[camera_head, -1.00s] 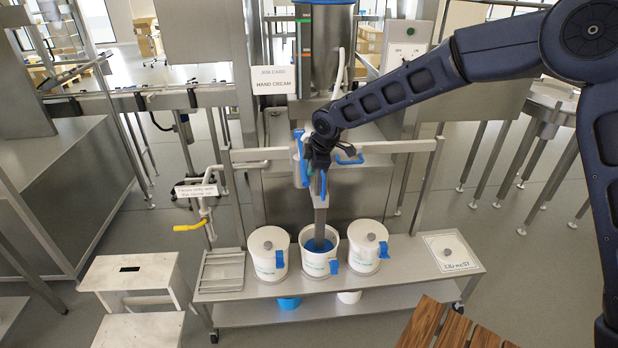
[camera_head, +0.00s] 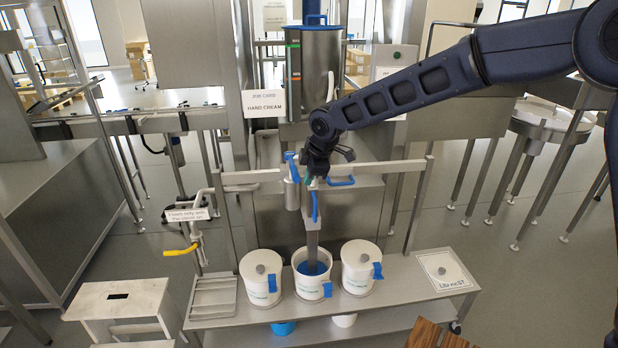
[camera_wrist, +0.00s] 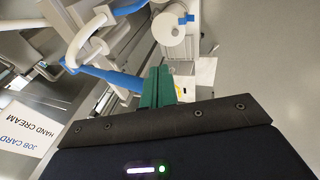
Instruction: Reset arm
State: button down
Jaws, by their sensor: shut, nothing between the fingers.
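My dark gripper (camera_head: 311,181) points down in front of the filling machine, close to its blue handles in the head view. Its green fingers (camera_wrist: 158,87) are together with nothing between them in the wrist view. Whether it touches a handle is unclear. A steel hopper (camera_head: 314,75) with a blue-handled lid stands above. A metal spout (camera_head: 312,240) reaches down into an open white bucket (camera_head: 308,288) with blue inside. My arm extends in from the upper right.
Lidded white buckets stand on either side, left (camera_head: 261,285) and right (camera_head: 357,275), on a steel bench (camera_head: 405,280). A HAND CREAM job card (camera_head: 263,103) hangs at left. A yellow-handled valve (camera_head: 181,251) and a step stool (camera_head: 120,300) are further left. Open floor lies to the right.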

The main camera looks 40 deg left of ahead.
dwell(0.6)
jog(key=w+d+r+m+t+h, duration=0.1)
jog(key=w+d+r+m, duration=0.45)
jog(key=d, duration=0.75)
jog(key=w+d+r+m+t+h, duration=0.1)
jog(key=w+d+r+m, duration=0.2)
jog(key=w+d, duration=0.8)
jog(key=w+d+r+m+t+h, duration=0.1)
jog(key=w+d+r+m, duration=0.3)
jog(key=d, duration=1.2)
jog(key=s+d+r+m, duration=0.2)
jog(key=d+m, duration=0.2)
jog(key=d, duration=0.8)
jog(key=s+d+f+m, duration=0.1)
jog(key=s+d+m, duration=0.2)
jog(key=d, duration=0.4)
jog(key=s+d+f+m+h, duration=0.1)
jog(key=s+d+m, duration=0.3)
jog(key=s+d, duration=0.2)
jog(key=s+d+f+m, duration=0.1)
jog(key=s+d+m, duration=0.3)
jog(key=d, duration=0.6)
jog(key=shift+s+f, duration=0.4)
jog(key=shift+s, duration=0.35)
jog(key=shift+d, duration=0.1)
